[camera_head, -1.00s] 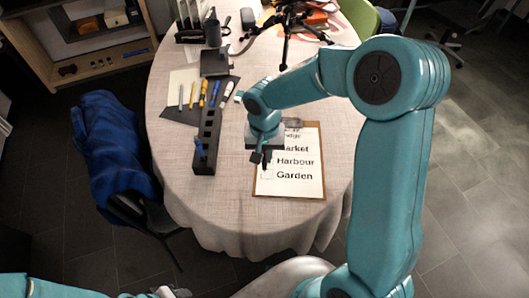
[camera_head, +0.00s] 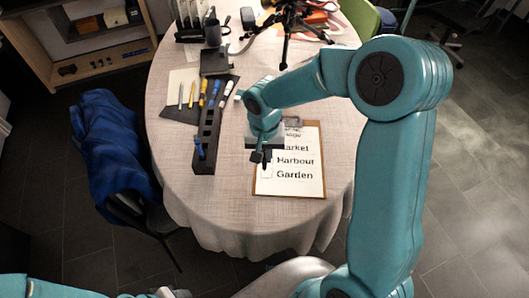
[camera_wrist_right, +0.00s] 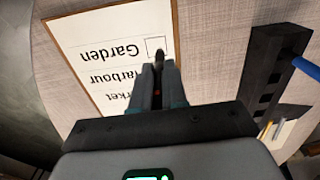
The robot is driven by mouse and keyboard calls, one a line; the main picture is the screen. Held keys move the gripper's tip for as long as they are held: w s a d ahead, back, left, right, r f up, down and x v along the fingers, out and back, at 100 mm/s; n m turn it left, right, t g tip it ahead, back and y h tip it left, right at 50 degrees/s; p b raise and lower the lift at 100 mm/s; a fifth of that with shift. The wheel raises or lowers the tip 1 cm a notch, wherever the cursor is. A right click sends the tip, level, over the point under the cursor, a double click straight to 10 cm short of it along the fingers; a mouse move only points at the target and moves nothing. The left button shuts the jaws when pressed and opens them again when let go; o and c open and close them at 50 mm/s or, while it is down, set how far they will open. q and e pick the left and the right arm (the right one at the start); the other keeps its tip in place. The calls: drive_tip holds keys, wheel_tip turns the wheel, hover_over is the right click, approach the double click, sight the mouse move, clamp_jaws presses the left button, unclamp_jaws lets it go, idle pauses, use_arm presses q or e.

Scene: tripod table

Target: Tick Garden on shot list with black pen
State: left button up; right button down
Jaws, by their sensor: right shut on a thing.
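The shot list (camera_head: 305,187) is a white sheet on a brown clipboard near the table's front edge, with Harbour and Garden in black print. My right gripper (camera_head: 262,157) is over its left side, shut on the black pen (camera_wrist_right: 159,60), which points at the sheet. In the right wrist view, the pen's end overlaps the edge of the square box beside the word Garden (camera_wrist_right: 112,52). I cannot tell whether it touches the paper. No tick shows in the visible part of the box. My left gripper is not in view; only part of my left arm shows.
A black pen holder (camera_head: 205,150) with a blue pen stands left of the clipboard. Several coloured markers lie on a dark mat (camera_head: 182,115) behind it. A black tripod (camera_head: 290,35) stands at the back. Bare tablecloth lies in front of the holder.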

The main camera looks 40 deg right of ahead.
drive_tip(key=shift+f+b, duration=0.45)
drive_tip(key=shift+f, duration=0.05)
idle(0.4)
drive_tip(key=shift+s+d+b, duration=0.5)
drive_tip(key=shift+d+b, duration=0.1)
drive_tip(key=shift+b, duration=0.1)
idle(1.5)
drive_tip(key=shift+w+a+b, duration=0.4)
drive_tip(key=shift+a, duration=0.05)
idle(1.1)
drive_tip(key=shift+s+d+b, duration=0.35)
drive_tip(key=shift+d, duration=0.05)
idle(1.2)
drive_tip(key=shift+r, duration=0.1)
wheel_tip(320, 180, up, 7)
drive_tip(key=p, duration=0.5)
idle(0.4)
idle(0.4)
